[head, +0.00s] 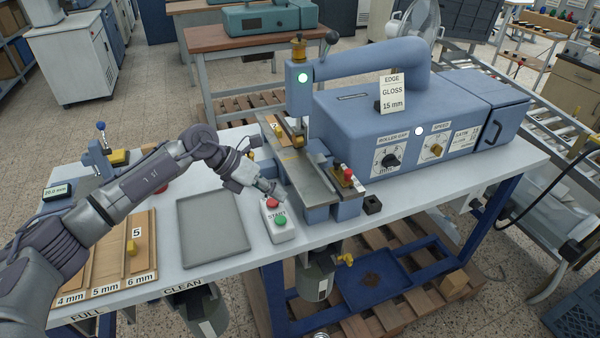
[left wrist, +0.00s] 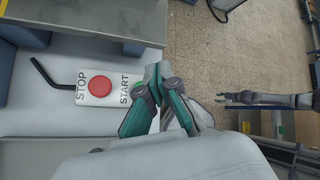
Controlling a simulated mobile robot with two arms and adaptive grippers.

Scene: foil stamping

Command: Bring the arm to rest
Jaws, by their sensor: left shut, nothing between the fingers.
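My left arm reaches in from the left in the head view.
The blue stamping machine (head: 420,110) stands behind and right of the gripper, its green lamp (head: 303,77) lit. A grey tray (head: 195,262) and a wooden slotted rack (head: 148,222) lie on the white table to the left. A small black block (head: 372,204) sits near the front edge.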

